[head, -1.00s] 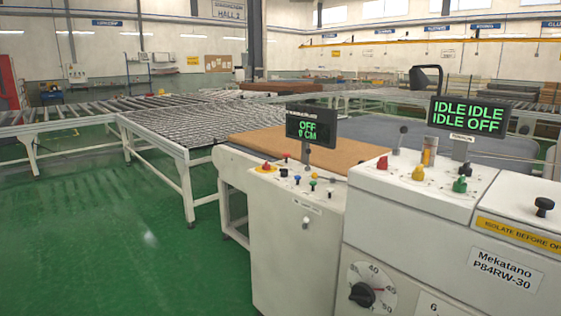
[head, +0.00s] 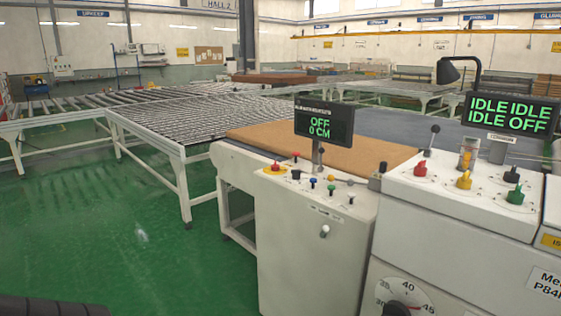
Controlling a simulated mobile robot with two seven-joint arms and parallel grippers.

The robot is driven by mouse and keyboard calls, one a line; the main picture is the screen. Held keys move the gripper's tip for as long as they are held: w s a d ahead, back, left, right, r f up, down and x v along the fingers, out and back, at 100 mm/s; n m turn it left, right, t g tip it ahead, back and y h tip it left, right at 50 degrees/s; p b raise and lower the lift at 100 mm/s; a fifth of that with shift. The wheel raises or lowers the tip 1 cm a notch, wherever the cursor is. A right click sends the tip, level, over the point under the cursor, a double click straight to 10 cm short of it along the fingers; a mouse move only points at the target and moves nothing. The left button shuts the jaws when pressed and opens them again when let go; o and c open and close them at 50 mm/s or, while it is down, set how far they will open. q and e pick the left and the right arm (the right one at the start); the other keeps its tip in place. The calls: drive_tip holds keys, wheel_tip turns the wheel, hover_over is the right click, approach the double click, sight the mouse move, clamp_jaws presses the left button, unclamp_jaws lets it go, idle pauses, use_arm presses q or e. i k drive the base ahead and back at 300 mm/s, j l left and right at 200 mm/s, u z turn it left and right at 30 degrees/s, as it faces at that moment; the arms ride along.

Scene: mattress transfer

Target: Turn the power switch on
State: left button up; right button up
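The left console (head: 290,245) is white, with a tilted screen (head: 323,123) reading "OFF" and "0 CM". Its top carries a red knob on a yellow base (head: 274,168) and several small red, black, blue, green and yellow controls. A pale knob (head: 324,231) sits on its front. The right machine (head: 450,225) has a screen (head: 511,114) reading "IDLE IDLE" and "IDLE OFF". Red (head: 420,169), yellow (head: 464,181), black and green (head: 516,195) knobs stand on its top. I cannot tell which control is the power switch. Neither gripper is in view.
A roller conveyor (head: 190,118) runs behind and left of the console. A brown board (head: 360,148) lies on the machine bed behind the screen. Green floor (head: 120,235) is clear at left. A dark ribbed part, probably mine, shows at the bottom left.

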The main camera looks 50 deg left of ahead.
sight(275, 167)
drive_tip(key=j+z, duration=0.15)
drive_tip(key=j, duration=1)
drive_tip(key=k+j+z, duration=0.15)
drive_tip(key=j, duration=1)
